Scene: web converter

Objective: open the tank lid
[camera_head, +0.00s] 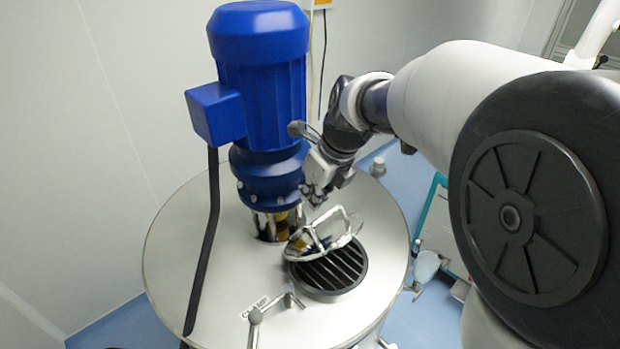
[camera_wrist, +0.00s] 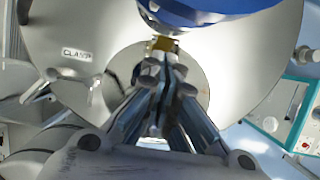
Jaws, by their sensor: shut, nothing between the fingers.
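The shiny metal lid (camera_head: 322,240) stands tilted up on the tank top (camera_head: 190,250), hinged side towards the motor, with a loop handle (camera_head: 350,222) on its right. Below it the round opening (camera_head: 330,277) shows, covered by a dark slotted grate. My gripper (camera_head: 316,198) is shut and empty, just above and behind the raised lid, near the motor's base. I cannot tell whether it touches the lid. In the wrist view my gripper's fingers (camera_wrist: 163,72) are together, in front of a shiny round disc (camera_wrist: 125,65) that seems to be the lid.
A blue motor (camera_head: 262,90) stands on the tank just left of my gripper, with a dark cable (camera_head: 205,240) running down. A clamp (camera_head: 255,318) with a "CLAMP" label (camera_wrist: 77,54) is at the front. A teal-edged panel (camera_wrist: 283,112) stands right of the tank.

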